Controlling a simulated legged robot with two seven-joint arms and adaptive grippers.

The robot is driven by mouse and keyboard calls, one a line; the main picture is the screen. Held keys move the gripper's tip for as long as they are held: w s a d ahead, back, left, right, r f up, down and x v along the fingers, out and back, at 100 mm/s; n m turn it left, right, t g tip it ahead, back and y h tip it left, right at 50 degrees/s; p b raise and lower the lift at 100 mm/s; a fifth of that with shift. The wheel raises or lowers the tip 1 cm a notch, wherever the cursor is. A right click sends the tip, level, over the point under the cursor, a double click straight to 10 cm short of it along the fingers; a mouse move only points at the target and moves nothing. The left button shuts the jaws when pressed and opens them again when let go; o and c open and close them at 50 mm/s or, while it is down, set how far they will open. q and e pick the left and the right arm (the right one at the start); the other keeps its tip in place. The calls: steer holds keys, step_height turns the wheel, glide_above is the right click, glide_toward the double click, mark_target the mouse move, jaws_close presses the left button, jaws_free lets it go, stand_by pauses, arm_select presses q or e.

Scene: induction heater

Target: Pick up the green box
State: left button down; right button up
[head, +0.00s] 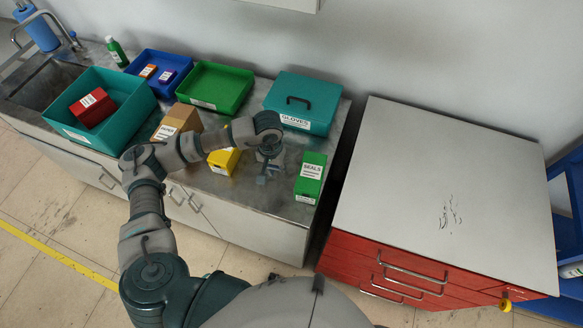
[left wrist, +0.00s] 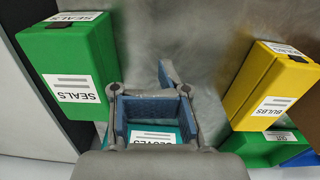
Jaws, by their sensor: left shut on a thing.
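The green box labelled SEALS (head: 310,178) stands on the metal counter, right of my left gripper (head: 268,168). It also shows at the upper left of the left wrist view (left wrist: 75,65), beside the fingers (left wrist: 152,122) and not between them. My left gripper is above the counter, between this box and the yellow BULBS box (head: 224,161). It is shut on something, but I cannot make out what. The teal GLOVES box shows through the space between the fingers in the left wrist view. My right gripper is out of view.
The teal GLOVES box (head: 302,102) stands behind the gripper. A green tray (head: 216,87), a blue tray (head: 157,66), a brown carton (head: 180,118) and a teal bin (head: 98,137) are further left. A red drawer cabinet (head: 440,200) with a clear top stands right.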

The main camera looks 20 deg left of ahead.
arm_select(q)
steer(key=s+a+b, duration=0.1)
steer(key=s+a, duration=0.3)
steer(key=a, duration=0.2)
steer(key=shift+s+a+r+b, duration=0.25)
steer(key=shift+a+r+b, duration=0.05)
steer(key=shift+a, duration=0.1)
steer(key=shift+c, duration=1.9)
jaws_free()
steer(key=shift+r, duration=0.15)
